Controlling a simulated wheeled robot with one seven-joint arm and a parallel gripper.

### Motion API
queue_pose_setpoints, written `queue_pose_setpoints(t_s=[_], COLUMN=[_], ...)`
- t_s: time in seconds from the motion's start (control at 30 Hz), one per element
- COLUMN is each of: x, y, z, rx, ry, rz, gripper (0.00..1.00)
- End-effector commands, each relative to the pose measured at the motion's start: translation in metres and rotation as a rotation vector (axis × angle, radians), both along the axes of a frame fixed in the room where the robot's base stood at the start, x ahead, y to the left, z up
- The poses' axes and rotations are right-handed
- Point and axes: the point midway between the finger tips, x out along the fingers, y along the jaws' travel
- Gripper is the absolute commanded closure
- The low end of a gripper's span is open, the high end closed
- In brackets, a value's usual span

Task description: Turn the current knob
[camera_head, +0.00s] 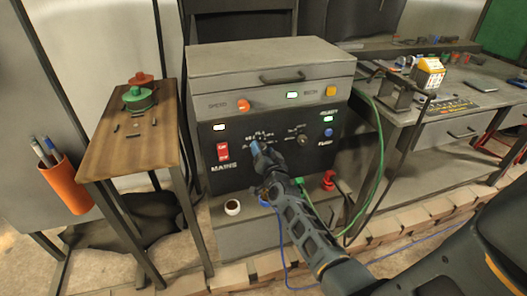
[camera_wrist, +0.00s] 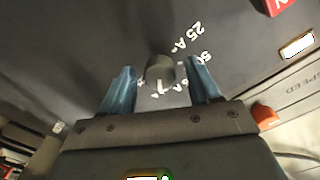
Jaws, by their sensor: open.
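The current knob (camera_wrist: 160,70) is a dark round knob on the machine's black front panel, with white ampere markings such as "25 A" beside it in the wrist view. My gripper (camera_wrist: 157,88) has two blue fingers, one on each side of the knob in that view, with visible gaps; I see no clear contact. In the head view my gripper (camera_head: 257,148) is at the panel's middle and covers most of the knob, with a few white markings showing around it.
The grey machine (camera_head: 270,62) has a red mains switch (camera_head: 223,151), another dark knob (camera_head: 302,138) and a blue button (camera_head: 328,132). A wooden side table (camera_head: 150,145) stands left. A green cable (camera_head: 378,150) hangs right, near a workbench (camera_head: 470,105). Red and green connectors sit below the panel.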

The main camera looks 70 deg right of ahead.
Motion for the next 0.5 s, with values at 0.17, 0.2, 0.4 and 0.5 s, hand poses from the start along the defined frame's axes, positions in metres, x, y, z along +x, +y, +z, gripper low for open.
queue_pose_setpoints(t_s=[0.17, 0.2, 0.4, 0.5], x=[-0.010, -0.014, -0.036, -0.043], y=[0.013, 0.018, 0.043, 0.052], z=[0.001, 0.001, 0.002, 0.001], rx=[0.002, 0.002, 0.002, 0.001], ry=[0.001, 0.003, 0.001, 0.002], rz=[0.000, 0.001, 0.000, 0.000], gripper=[0.39, 0.39, 0.39, 0.39])
